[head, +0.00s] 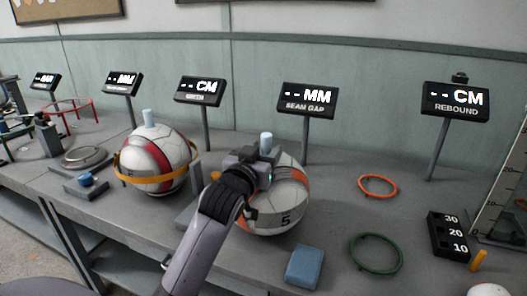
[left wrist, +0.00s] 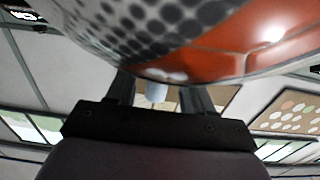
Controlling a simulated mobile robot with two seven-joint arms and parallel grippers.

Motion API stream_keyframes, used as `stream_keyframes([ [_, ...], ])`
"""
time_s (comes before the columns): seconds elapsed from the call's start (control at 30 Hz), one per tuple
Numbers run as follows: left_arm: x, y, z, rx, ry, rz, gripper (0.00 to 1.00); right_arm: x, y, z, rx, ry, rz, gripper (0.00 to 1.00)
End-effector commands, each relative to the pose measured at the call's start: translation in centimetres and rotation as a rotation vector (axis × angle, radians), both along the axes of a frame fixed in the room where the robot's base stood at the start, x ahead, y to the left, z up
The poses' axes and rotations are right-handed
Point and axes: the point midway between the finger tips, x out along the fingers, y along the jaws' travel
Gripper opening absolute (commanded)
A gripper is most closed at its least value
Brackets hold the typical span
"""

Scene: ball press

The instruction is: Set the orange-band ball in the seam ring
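The ball with orange bands (head: 291,208) is white with orange panels and a black 5, and sits on the bench near the SEAM GAP display. A pale blue peg (head: 266,141) stands on its top. My left gripper (head: 262,158) is at the ball's upper part, hiding much of its left side. In the left wrist view the ball (left wrist: 225,45) fills the top, and the peg (left wrist: 157,93) shows between the open fingers, with a gap on each side. Any ring under this ball is hidden; I cannot tell which ring is the seam ring. My right gripper is out of view.
Another ball (head: 170,152), red and white with a yellow-orange hoop and a peg, stands to the left. An orange ring (head: 377,177), a green ring (head: 375,270), a blue block (head: 304,267) and a black numbered block (head: 448,236) lie to the right, with bare bench between.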

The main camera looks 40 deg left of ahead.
Motion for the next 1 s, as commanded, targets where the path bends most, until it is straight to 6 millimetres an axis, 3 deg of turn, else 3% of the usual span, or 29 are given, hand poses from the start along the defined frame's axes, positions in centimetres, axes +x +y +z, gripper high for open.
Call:
stream_keyframes([
  [0.23, 0.0, 0.0, 0.7, 0.001, -0.003, -0.001, 0.52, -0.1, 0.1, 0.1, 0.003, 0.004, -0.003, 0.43],
  [0.33, -0.9, -0.2, 0.5, 0.000, 0.001, -0.001, 0.52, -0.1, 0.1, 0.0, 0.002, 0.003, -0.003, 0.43],
  [0.8, -8.7, -2.1, 0.5, -0.002, 0.001, 0.000, 0.52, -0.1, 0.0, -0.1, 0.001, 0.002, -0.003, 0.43],
  [1.0, -10.9, -2.7, 0.5, 0.000, 0.001, 0.000, 0.52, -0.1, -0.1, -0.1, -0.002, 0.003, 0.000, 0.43],
])
